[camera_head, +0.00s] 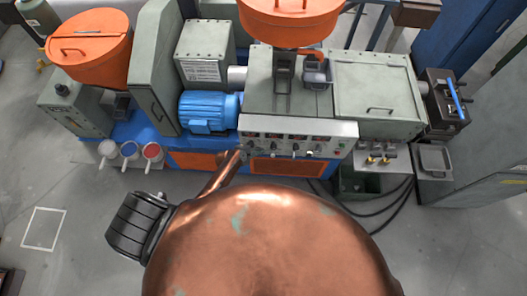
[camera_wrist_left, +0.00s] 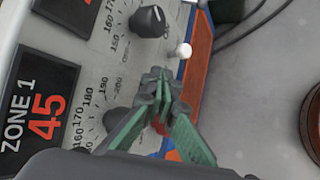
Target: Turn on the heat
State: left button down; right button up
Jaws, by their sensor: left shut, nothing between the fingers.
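The control panel (camera_head: 300,146) is on the front of the grey machine in the head view, with displays, knobs and switches. In the left wrist view, a display (camera_wrist_left: 35,115) reads "ZONE 1" and "45". A black dial knob (camera_wrist_left: 148,20) sits at the top, and another dial knob (camera_wrist_left: 110,118) is partly hidden behind a finger. A small white-tipped switch (camera_wrist_left: 183,50) stands near the panel's edge. My left gripper (camera_wrist_left: 160,90) is shut and empty in front of the panel; contact cannot be told. It is small at the panel's left end in the head view (camera_head: 242,153). A red part shows behind the fingers.
A blue motor (camera_head: 207,111) and orange-lidded hopper (camera_head: 90,46) are left of the panel. Three small cups (camera_head: 130,150) hang at the machine's left front. Cables (camera_head: 385,207) lie on the floor at right. A large copper-coloured rounded body hides the lower middle.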

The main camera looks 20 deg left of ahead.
pick_arm(q)
jog(key=r+p, duration=0.1)
jog(key=s+a+r, duration=0.1)
jog(key=shift+s+a+r+p, duration=0.1)
jog(key=shift+a+r+p, duration=0.2)
jog(key=shift+r+p, duration=0.1)
